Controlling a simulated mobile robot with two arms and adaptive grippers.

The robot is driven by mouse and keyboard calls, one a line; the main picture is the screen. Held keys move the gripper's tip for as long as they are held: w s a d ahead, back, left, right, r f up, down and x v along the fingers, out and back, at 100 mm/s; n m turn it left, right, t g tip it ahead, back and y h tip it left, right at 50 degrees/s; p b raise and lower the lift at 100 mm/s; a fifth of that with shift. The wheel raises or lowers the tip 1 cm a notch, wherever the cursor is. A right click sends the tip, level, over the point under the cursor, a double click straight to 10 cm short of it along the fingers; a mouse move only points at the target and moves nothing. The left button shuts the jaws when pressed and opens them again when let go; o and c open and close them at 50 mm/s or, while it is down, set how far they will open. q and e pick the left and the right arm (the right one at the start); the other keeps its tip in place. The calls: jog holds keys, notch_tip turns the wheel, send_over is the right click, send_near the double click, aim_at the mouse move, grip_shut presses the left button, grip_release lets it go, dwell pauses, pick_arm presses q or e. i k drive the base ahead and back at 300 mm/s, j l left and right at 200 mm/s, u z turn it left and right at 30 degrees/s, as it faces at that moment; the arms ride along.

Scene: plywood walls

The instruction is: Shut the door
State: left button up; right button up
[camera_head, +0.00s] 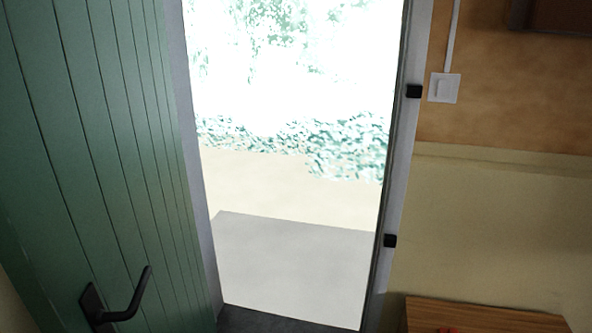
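A green plank door (75,130) stands open on the left side of the head view, swung inward. Its dark lever handle (125,302) is near the bottom of the view, on the face toward me. The open doorway shows bright ground and foliage outside. The grey door frame (395,190) has two small black fittings on its right post, an upper one (414,91) and a lower one (390,240). Neither of my grippers shows in this view.
A wooden surface (480,314) with a bit of red at its edge stands at the lower right, beside the doorway. A white switch (444,88) is on the wall right of the frame. The doorway opening looks clear.

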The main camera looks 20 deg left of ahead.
aim_at(95, 191)
jog(key=u, duration=1.4)
